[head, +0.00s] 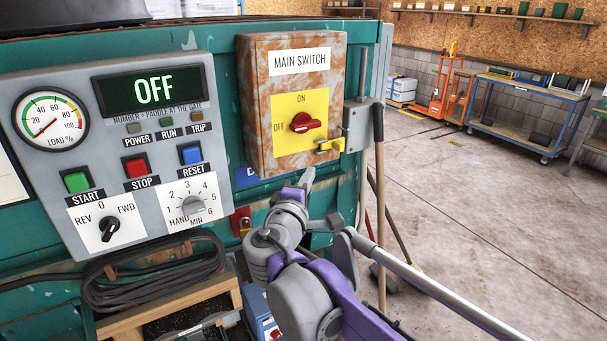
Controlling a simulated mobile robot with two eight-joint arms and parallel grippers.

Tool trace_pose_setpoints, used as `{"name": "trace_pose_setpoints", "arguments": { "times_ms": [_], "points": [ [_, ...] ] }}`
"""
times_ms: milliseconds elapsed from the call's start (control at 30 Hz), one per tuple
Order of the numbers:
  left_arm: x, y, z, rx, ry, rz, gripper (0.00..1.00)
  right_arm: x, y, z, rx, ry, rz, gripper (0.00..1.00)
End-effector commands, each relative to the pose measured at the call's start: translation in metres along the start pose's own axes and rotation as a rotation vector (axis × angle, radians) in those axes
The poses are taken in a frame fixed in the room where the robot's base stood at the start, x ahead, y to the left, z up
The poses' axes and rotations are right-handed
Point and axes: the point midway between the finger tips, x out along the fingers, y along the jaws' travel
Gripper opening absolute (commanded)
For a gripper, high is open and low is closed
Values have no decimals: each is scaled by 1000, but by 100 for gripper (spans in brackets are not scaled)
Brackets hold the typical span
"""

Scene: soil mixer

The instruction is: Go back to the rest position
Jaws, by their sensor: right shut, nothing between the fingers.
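My right gripper (307,175) is shut and empty. It is just below the rusty main switch box (256,110), apart from the red knob (305,123). That knob lies roughly level on a yellow plate (312,103) marked ON and OFF. My purple and grey right arm comes up from the lower right and hides part of the teal machine (222,88). The left gripper is not in view.
A grey control panel (150,148) at left has a display (152,90) reading OFF. A coiled black cable (150,275) hangs below it. A red padlock-like item (241,221) is near my arm. Open concrete floor (480,220) lies right; a blue workbench (528,108) stands behind.

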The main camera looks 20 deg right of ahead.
Motion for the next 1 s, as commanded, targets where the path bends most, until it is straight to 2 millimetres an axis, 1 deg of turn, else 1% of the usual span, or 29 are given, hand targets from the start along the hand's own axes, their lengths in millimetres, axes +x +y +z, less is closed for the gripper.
{"name": "trace_pose_setpoints", "arguments": {
  "times_ms": [167, 267, 367, 400, 467, 500, 567, 600, 633, 667, 700, 767, 800, 900, 1000],
  "points": [
    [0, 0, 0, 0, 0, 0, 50, 0, -1, 1, 3, -2, -4, 0],
    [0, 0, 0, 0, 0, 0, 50, -2, -14, 12, 34, -19, -46, 0],
    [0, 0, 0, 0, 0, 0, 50, -12, -48, 37, 117, -60, -157, 0],
    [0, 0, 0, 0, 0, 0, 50, -18, -67, 49, 166, -82, -219, 0],
    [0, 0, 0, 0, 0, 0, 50, -32, -100, 68, 248, -118, -323, 0],
    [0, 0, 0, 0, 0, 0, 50, -43, -123, 79, 307, -142, -397, 0],
    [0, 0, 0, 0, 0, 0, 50, -62, -157, 92, 398, -176, -506, 0],
    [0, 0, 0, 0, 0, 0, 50, -76, -178, 100, 460, -199, -578, 0],
    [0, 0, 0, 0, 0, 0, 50, -88, -194, 104, 507, -214, -632, 0],
    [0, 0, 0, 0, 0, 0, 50, -99, -209, 107, 553, -228, -685, 0],
    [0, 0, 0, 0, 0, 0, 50, -115, -228, 111, 616, -247, -754, 0],
    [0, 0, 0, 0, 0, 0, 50, -138, -254, 112, 709, -269, -853, 0],
    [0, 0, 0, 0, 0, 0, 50, -153, -268, 112, 768, -281, -913, 0],
    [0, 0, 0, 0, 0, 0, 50, -185, -296, 109, 892, -302, -1039, 0],
    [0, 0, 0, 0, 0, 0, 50, -207, -311, 104, 982, -313, -1126, 0]
  ]
}}
